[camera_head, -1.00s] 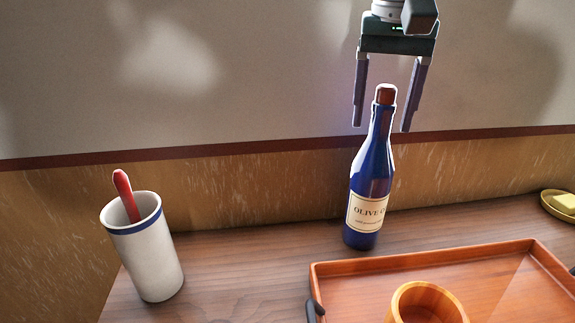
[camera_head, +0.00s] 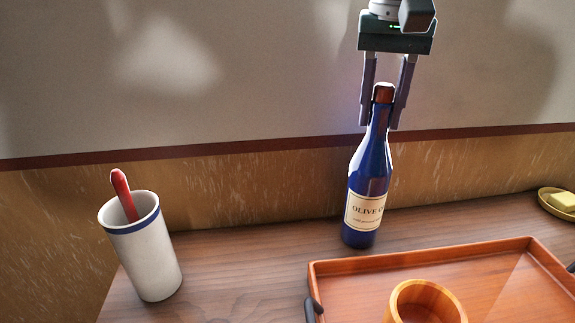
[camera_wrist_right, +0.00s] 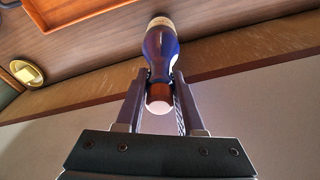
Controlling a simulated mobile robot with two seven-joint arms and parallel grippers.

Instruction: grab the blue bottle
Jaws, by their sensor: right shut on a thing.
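The blue bottle (camera_head: 368,180) stands upright on the wooden counter, with a cream label and a brown-red cap. My right gripper (camera_head: 380,126) comes down from above and is shut on the bottle's neck, one finger on each side. In the right wrist view the bottle (camera_wrist_right: 161,52) lies between the fingers of the gripper (camera_wrist_right: 160,82), its cap toward the camera. The bottle's base still rests on the counter. My left gripper is not in view.
A wooden tray (camera_head: 340,265) with a wooden cup (camera_head: 425,300) is in front of the bottle. A white cup (camera_head: 145,255) holding a red-handled thing (camera_head: 124,192) stands at left. A yellow dish (camera_head: 552,203) is at far right. Counter between white cup and bottle is clear.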

